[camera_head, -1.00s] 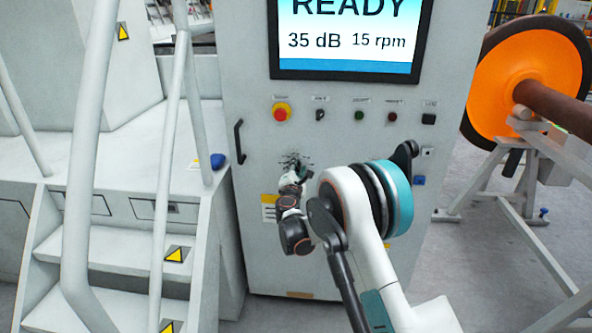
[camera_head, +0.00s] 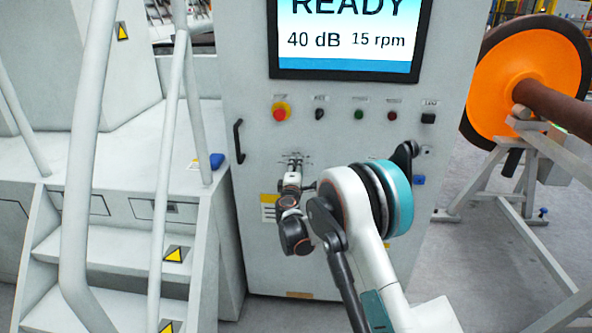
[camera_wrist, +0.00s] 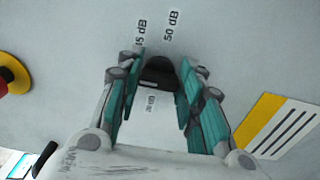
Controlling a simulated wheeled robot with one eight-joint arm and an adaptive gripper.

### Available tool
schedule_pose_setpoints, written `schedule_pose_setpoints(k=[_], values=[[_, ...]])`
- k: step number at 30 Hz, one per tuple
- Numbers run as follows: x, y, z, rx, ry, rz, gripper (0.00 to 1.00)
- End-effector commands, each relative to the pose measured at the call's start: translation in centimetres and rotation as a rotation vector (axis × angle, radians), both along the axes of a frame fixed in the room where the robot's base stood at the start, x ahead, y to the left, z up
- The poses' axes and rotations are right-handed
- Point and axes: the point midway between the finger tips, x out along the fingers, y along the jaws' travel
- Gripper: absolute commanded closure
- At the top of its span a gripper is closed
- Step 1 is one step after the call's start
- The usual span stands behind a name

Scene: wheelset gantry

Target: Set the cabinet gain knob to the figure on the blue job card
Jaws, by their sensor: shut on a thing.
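The cabinet (camera_head: 350,240) stands in front of me. Its screen (camera_head: 345,35) reads READY, 40 dB and 15 rpm. My gripper (camera_head: 293,164) is at the cabinet front, below the red button. In the wrist view my gripper (camera_wrist: 160,95) is shut on the dark gain knob (camera_wrist: 160,73), with a finger on each side of it. A further small label (camera_wrist: 150,103) shows between the fingers. No blue job card can be made out.
A red emergency button (camera_head: 281,111) on a yellow base and several small switches sit above my gripper. A black handle (camera_head: 239,141) is at the cabinet's left edge. Steps with rails (camera_head: 165,200) stand left. An orange wheel (camera_head: 525,80) on a stand is at right.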

Motion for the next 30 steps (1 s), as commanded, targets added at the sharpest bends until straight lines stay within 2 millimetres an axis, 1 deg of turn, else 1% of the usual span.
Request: schedule_pose_setpoints(k=[13, 14, 15, 16, 26, 30], values=[[0.00, -0.05, -0.05, 0.010, 0.000, -0.001, 0.89], [0.00, -0.05, -0.05, 0.010, 0.000, -0.001, 0.61], [0.00, -0.05, -0.06, 0.010, 0.000, -0.001, 0.52], [0.00, -0.05, -0.05, 0.010, 0.000, -0.001, 0.45], [-0.05, -0.01, -0.03, 0.009, 0.000, 0.000, 0.45], [-0.93, 0.07, -0.04, 0.009, 0.000, 0.001, 0.45]])
